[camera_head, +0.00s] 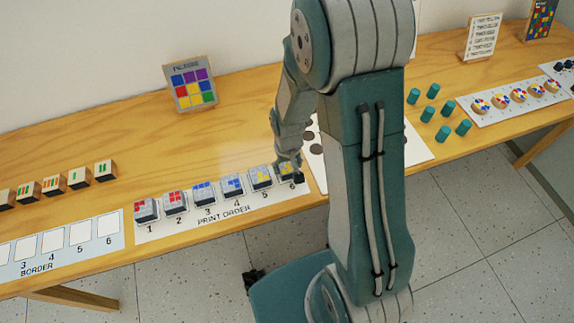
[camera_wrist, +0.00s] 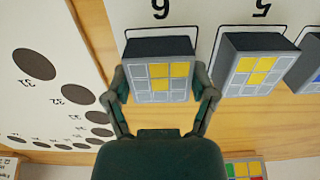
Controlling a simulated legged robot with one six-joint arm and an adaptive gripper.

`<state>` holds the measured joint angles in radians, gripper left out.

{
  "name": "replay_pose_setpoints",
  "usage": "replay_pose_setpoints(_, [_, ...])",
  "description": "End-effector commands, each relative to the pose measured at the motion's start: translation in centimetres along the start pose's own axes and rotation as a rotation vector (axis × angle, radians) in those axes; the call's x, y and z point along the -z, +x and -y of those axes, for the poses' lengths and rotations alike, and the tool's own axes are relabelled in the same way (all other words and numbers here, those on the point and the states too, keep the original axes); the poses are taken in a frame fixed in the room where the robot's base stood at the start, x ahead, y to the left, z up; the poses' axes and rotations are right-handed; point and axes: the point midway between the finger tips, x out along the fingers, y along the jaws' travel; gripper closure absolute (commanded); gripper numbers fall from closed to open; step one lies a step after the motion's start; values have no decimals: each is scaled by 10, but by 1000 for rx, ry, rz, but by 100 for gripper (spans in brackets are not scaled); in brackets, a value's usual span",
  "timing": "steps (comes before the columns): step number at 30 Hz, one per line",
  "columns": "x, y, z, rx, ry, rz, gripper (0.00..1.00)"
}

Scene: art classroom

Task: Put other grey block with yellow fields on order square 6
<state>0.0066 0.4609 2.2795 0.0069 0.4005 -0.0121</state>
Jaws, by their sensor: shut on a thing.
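A grey block with yellow fields (camera_wrist: 160,72) is between the fingers of my gripper (camera_wrist: 161,88) in the wrist view. It is at order square 6 (camera_wrist: 161,14), beside that printed number. I cannot tell whether its base touches the sheet. My gripper also shows in the head view (camera_head: 287,163), shut on this block, with its fingers partly hiding it. Another grey block with yellow fields (camera_wrist: 250,70) stands on square 5 to its right in the wrist view. The print order strip (camera_head: 222,213) lies along the table's front edge.
Blocks with red fields (camera_head: 145,209) and blue fields (camera_head: 204,193) stand on squares 1 to 4. A colour grid card (camera_head: 190,85) stands behind. A border strip (camera_head: 60,250) lies at left. A white sheet with dark dots (camera_wrist: 40,95) lies beside square 6.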

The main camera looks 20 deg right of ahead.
Motion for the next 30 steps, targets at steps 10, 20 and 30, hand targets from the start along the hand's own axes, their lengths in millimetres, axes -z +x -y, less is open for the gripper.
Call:
replay_pose_setpoints(10, [0, 4, 2, -2, -1, 1, 75])
replay_pose_setpoints(20, [0, 3, 1, -1, -1, 0, 0])
replay_pose_setpoints(30, [1, -14, 2, -2, -1, -5, 0])
